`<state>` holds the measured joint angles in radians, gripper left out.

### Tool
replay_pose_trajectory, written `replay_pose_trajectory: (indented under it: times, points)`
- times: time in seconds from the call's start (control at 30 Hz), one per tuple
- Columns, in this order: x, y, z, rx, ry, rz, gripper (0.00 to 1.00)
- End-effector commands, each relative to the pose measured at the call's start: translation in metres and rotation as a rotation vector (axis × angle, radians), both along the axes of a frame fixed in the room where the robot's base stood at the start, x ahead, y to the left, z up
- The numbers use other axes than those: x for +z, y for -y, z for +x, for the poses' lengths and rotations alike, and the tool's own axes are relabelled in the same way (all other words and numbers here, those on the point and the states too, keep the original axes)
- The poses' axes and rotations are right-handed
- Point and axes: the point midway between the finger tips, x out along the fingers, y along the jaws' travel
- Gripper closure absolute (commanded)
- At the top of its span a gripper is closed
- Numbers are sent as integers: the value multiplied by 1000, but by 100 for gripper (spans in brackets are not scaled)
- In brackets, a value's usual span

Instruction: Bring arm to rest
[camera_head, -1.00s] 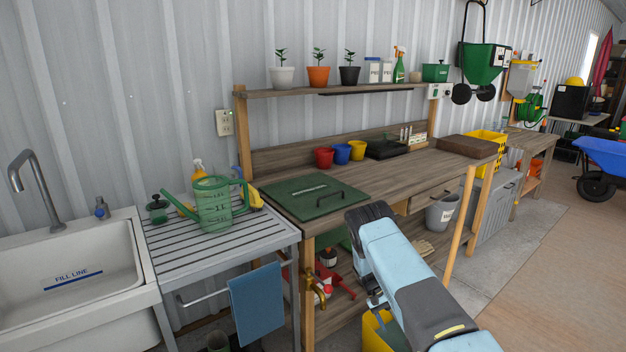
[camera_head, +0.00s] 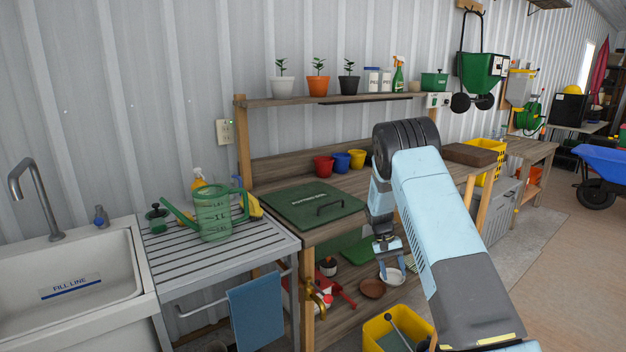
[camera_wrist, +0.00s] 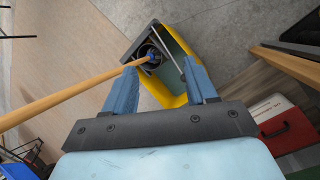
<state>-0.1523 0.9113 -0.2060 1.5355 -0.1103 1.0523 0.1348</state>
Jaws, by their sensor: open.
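My gripper (camera_wrist: 161,85) shows in the wrist view with its two blue fingers spread apart and nothing between them. It points down toward a yellow bucket (camera_wrist: 172,97) that stands on the floor below. In the head view my gripper (camera_head: 388,262) hangs from my bent arm in front of the potting bench (camera_head: 300,238), below the level of the bench top. The yellow bucket (camera_head: 372,329) is also there, near the bench's foot, with a handle sticking out of it.
A green watering can (camera_head: 212,217) stands on the slatted drainboard (camera_head: 220,250) beside the sink (camera_head: 60,262). The green board (camera_head: 300,200) lies on the bench top. A wooden pole (camera_wrist: 75,92) crosses the left of the wrist view. Concrete floor (camera_head: 545,225) is open at right.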

Motion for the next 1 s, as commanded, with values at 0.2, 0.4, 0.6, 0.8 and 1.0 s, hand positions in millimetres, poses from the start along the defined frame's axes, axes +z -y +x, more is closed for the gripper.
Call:
replay_pose_trajectory:
  times: [0.2,0.4,0.6,0.8,1.0]
  points:
    - [79,-4,-15,-6,81,50,43]
    - [144,-7,-37,-7,151,91,43]
    - [202,-10,-66,-5,220,129,43]
    - [255,-13,-101,4,292,163,43]
    - [300,-15,-142,13,363,192,43]
